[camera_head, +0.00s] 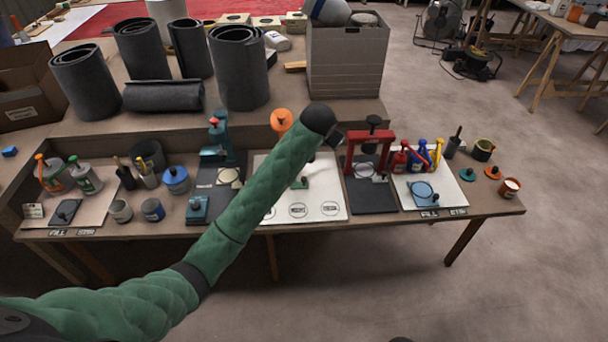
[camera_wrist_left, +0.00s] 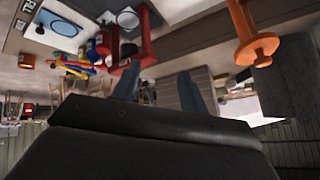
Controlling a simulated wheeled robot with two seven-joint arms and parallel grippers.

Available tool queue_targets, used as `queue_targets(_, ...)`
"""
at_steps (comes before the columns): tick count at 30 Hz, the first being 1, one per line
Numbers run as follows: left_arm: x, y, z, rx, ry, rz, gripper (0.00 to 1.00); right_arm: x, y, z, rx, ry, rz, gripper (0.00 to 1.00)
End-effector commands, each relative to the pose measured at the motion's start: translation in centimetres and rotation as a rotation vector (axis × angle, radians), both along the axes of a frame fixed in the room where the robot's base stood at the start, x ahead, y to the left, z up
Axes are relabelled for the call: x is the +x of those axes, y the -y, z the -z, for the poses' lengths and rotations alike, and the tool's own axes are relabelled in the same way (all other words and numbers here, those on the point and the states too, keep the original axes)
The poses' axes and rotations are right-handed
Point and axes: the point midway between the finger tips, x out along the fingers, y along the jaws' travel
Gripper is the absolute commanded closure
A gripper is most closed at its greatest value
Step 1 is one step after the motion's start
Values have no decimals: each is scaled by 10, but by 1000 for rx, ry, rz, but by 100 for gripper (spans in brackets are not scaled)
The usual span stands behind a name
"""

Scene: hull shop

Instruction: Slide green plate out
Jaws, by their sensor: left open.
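A small green piece (camera_head: 299,183) lies on the white board (camera_head: 333,207) at the table's middle, partly hidden behind my left arm. A teal-green plate with a knob (camera_head: 197,210) sits at the front of the teal press (camera_head: 219,140). I cannot tell which of them is the green plate. My left gripper (camera_wrist_left: 160,88) is open and empty, its two fingers apart in the wrist view. In the head view it is mostly hidden behind my dark wrist, above the board and close to the red press (camera_head: 385,140). My right gripper is not in view.
The red press also shows in the wrist view (camera_wrist_left: 145,40), near an orange knobbed piece (camera_wrist_left: 248,42). Red, blue and yellow bottles (camera_head: 420,157) stand right of the press, behind a blue plate (camera_head: 422,192). Dark rolls (camera_head: 238,70) and a grey crate (camera_head: 345,60) fill the back.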

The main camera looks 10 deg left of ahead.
Motion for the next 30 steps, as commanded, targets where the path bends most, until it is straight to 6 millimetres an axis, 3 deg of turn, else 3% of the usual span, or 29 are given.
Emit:
queue_targets(1, 16, 0, -9, 15, -5, 4, 57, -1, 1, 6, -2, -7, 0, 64)
queue_targets(6, 59, -2, -19, 50, -51, 7, 57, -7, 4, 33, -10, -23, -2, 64)
queue_targets(11, 91, -12, -13, 74, -120, -12, 57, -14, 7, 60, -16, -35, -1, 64)
queue_targets(14, 107, -23, 1, 85, -180, -37, 57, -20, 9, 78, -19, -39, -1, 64)
queue_targets(20, 116, -50, 62, 90, -337, -102, 57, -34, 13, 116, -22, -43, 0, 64)
queue_targets(24, 107, -69, 118, 79, -459, -160, 57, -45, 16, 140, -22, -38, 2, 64)
queue_targets(30, 91, -91, 177, 32, -616, -262, 57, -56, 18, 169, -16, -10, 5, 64)
